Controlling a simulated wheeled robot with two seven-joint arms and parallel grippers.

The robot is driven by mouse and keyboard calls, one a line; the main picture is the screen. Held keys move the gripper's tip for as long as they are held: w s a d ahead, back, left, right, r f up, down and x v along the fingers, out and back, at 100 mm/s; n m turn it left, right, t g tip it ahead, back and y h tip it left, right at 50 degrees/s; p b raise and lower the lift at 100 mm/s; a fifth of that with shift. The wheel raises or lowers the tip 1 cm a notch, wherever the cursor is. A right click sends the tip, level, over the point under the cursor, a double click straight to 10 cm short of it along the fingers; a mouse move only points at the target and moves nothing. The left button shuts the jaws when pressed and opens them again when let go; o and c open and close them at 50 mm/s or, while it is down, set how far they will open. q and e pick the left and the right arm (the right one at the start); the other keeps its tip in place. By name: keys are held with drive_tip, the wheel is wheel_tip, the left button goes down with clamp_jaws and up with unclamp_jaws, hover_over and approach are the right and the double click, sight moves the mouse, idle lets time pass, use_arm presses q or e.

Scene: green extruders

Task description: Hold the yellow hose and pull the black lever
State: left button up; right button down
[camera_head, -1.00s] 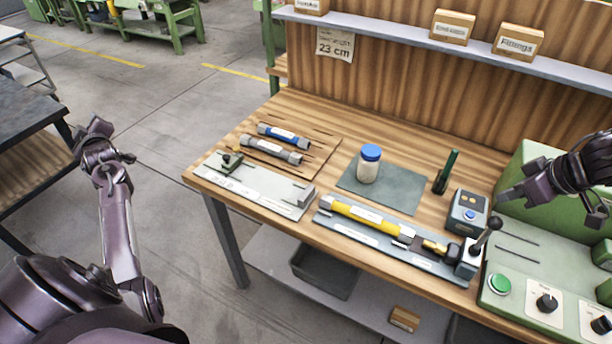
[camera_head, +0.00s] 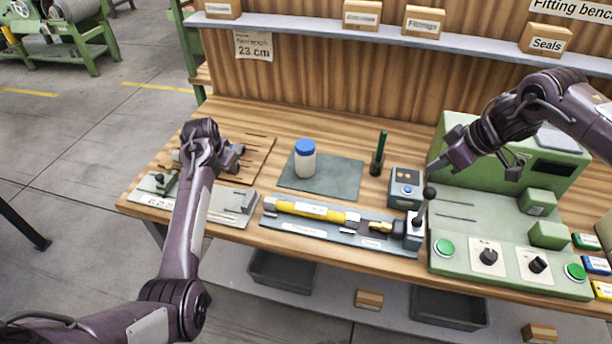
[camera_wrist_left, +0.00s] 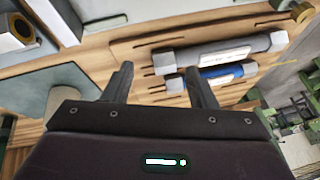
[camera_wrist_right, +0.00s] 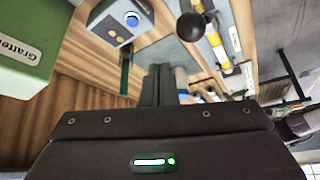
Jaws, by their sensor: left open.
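The yellow hose (camera_head: 310,211) lies along a blue-grey fixture plate (camera_head: 290,228) near the bench's front edge. My left gripper (camera_head: 238,157) is open and empty above the bench, left of the hose, over the grey (camera_wrist_left: 215,50) and blue (camera_wrist_left: 215,74) tubes. My right gripper (camera_head: 436,164) is shut and empty, above and behind the lever knob, apart from it.
A blue-lidded jar (camera_head: 305,160) stands on a grey mat (camera_head: 340,180) behind the hose. A dark green upright tool (camera_head: 378,155) and a grey button box (camera_head: 406,187) stand behind the lever. The green machine (camera_head: 460,215) with knobs fills the right.

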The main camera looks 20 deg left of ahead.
use_arm(q)
drive_tip(key=d+r+m+g+h, duration=0.25)
drive_tip(key=d+m, duration=0.55)
drive_tip(key=d, duration=0.8)
wheel_tip(320, 180, up, 2)
drive_tip(key=m+g+y, duration=0.1)
drive_tip(key=m+g, duration=0.2)
drive_tip(key=m, duration=0.4)
hover_over(311, 208)
wheel_tip(311, 208, down, 11)
drive_tip(key=shift+r, duration=0.1)
clamp_jaws()
use_arm(e)
drive_tip(key=shift+f, duration=2.25)
drive_tip(key=shift+s, duration=0.25)
drive_tip(key=shift+s, duration=0.65)
